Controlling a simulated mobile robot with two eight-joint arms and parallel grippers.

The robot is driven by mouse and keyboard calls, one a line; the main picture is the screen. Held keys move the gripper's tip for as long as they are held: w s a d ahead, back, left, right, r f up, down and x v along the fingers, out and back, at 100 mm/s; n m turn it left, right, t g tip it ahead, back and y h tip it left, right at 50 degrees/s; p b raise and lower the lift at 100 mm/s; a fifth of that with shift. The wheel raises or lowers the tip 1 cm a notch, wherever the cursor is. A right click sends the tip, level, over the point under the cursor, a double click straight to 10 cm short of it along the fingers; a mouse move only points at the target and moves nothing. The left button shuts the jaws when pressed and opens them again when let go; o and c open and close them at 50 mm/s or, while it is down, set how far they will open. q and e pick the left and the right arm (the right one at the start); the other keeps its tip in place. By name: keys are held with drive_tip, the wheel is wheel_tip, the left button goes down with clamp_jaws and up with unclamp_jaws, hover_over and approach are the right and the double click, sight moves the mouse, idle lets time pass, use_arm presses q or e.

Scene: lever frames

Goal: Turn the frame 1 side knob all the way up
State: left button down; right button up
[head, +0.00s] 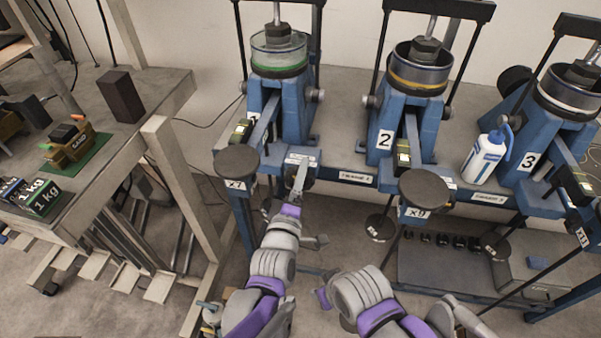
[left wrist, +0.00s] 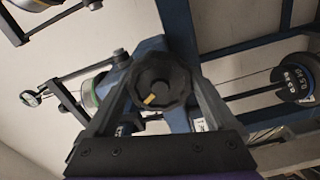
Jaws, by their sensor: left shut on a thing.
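Frame 1 (head: 291,113) is the blue lever frame at the left of the row in the head view, with a green-ringed clear pot on top. My left gripper (head: 299,176) reaches up to the front of its blue beam. In the left wrist view, the side knob (left wrist: 161,82) is a black, many-sided knob with a short yellow mark at its lower left. The fingers of my left gripper (left wrist: 160,90) stand on both sides of the knob and are shut on it. In the head view the gripper mostly hides the knob. My right gripper does not show clearly; only parts of that arm do.
Frame 2 (head: 384,140) and frame 3 (head: 530,160) stand to the right on the same blue bench. A white bottle (head: 487,157) stands between them. A table (head: 150,100) is at left.

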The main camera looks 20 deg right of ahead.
use_arm(q)
drive_tip(key=shift+r+m, duration=0.2)
drive_tip(key=shift+m, duration=0.7)
drive_tip(key=shift+c, duration=0.2)
unclamp_jaws()
drive_tip(key=shift+w+f, duration=0.1)
drive_tip(key=shift+o, duration=0.2)
drive_tip(key=shift+d+f, duration=0.1)
drive_tip(key=v, duration=0.6)
